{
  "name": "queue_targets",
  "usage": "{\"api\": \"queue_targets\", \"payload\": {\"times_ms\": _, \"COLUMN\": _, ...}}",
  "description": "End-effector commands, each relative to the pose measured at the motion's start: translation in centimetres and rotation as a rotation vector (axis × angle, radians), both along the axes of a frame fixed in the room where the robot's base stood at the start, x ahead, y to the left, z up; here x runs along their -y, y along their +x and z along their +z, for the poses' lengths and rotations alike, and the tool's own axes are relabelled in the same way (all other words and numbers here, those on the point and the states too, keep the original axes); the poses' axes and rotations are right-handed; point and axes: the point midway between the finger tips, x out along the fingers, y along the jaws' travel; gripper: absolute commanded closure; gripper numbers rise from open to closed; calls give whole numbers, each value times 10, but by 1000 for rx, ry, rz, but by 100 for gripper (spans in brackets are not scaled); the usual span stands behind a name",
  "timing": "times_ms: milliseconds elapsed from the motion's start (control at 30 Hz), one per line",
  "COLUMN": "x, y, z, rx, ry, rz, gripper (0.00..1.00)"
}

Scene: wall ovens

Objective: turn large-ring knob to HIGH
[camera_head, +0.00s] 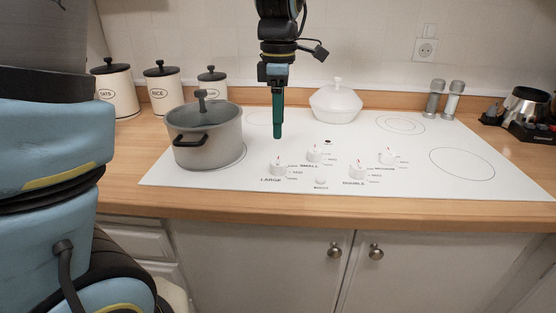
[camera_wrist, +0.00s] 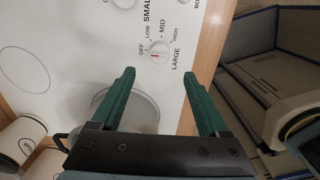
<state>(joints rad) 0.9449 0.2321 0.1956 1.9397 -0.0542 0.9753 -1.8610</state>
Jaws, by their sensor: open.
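The large-ring knob (camera_head: 278,167) is white with a red mark, above the word LARGE at the front of the white cooktop. In the wrist view the knob (camera_wrist: 158,55) is ringed by OFF, LOW, MID and HIGH labels. Its red mark seems to lie toward the OFF side, but is too small to be sure. My gripper (camera_head: 278,136) points down above and behind this knob, apart from it. In the wrist view my gripper (camera_wrist: 159,72) is open and empty, with the knob seen beyond and between the green fingertips.
A grey lidded pot (camera_head: 205,138) stands left of the knob. The small knob (camera_head: 314,153), double knob (camera_head: 357,171) and another knob (camera_head: 387,156) are to the right. A white lidded dish (camera_head: 336,106) stands behind. The front-right cooktop is clear.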

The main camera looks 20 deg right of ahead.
Motion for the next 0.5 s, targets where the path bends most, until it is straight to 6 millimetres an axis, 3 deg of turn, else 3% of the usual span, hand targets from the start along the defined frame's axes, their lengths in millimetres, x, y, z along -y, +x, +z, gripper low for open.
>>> {"api": "queue_targets", "payload": {"times_ms": 500, "x": -1, "y": 0, "z": -85, "rx": -2, "ry": 2, "rz": -1, "gripper": 22}}
